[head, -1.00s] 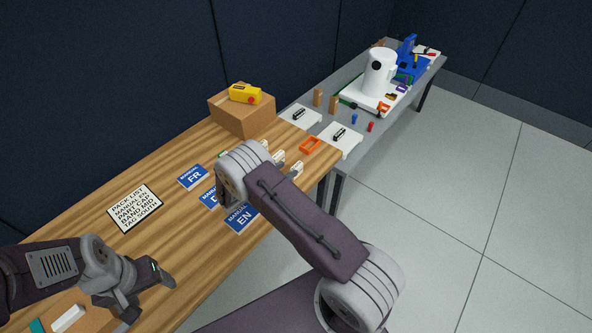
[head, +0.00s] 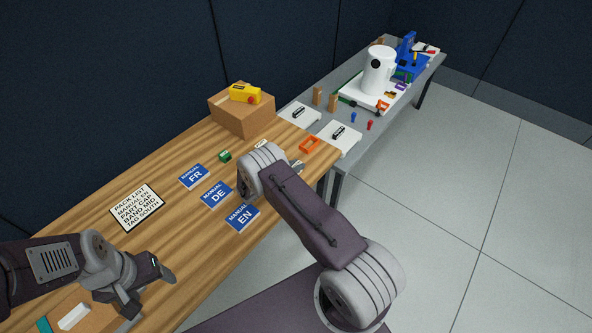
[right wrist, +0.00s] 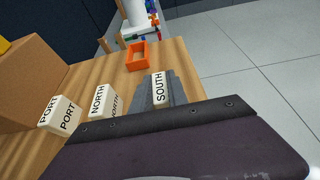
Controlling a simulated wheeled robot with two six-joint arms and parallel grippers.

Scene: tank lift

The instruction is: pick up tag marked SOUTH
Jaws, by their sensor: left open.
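The SOUTH tag (right wrist: 159,90) is a small white block with black lettering, in the middle of the right wrist view. Grey fingers of my right gripper (right wrist: 160,94) show on both sides of it, low at the table. I cannot tell whether they press on the tag. In the head view my right arm hides this gripper. The NORTH tag (right wrist: 98,101) and PORT tag (right wrist: 62,114) stand to the left of SOUTH. My left gripper (head: 148,290) is open and empty over the near left of the wooden table.
The wooden table (head: 165,215) bears a pack list (head: 136,207), manuals FR (head: 194,176), DE (head: 216,194) and EN (head: 242,217), and a green block (head: 225,156). A cardboard box (head: 242,112) stands behind. An orange frame (head: 310,145) lies near the table's far end.

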